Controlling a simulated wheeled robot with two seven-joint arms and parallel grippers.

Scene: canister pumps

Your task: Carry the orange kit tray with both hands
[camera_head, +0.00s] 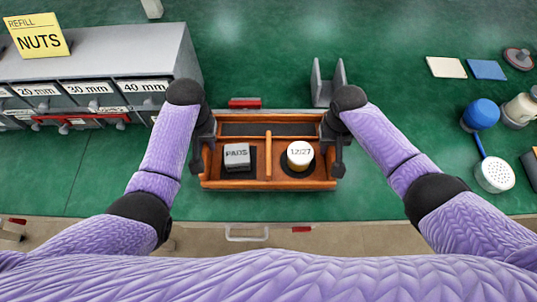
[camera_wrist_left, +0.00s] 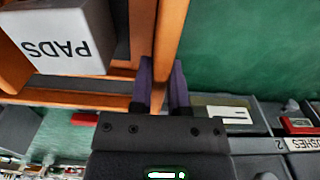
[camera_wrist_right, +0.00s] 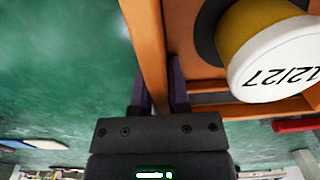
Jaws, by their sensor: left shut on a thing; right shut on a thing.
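The orange kit tray (camera_head: 268,184) is in the middle of the head view, over the near part of the green bench, with a divider across its middle. My left gripper (camera_wrist_left: 162,80) is shut on the tray's left wall. My right gripper (camera_wrist_right: 158,88) is shut on its right wall. The tray looks level; I cannot tell whether it touches the bench.
A grey drawer cabinet (camera_head: 120,60) with a yellow NUTS sign (camera_head: 38,35) stands at the left. A grey upright holder (camera_head: 326,82) and a red item (camera_head: 245,103) are just behind the tray. A blue canister (camera_head: 481,114) and a white perforated head (camera_head: 494,175) are at the right.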

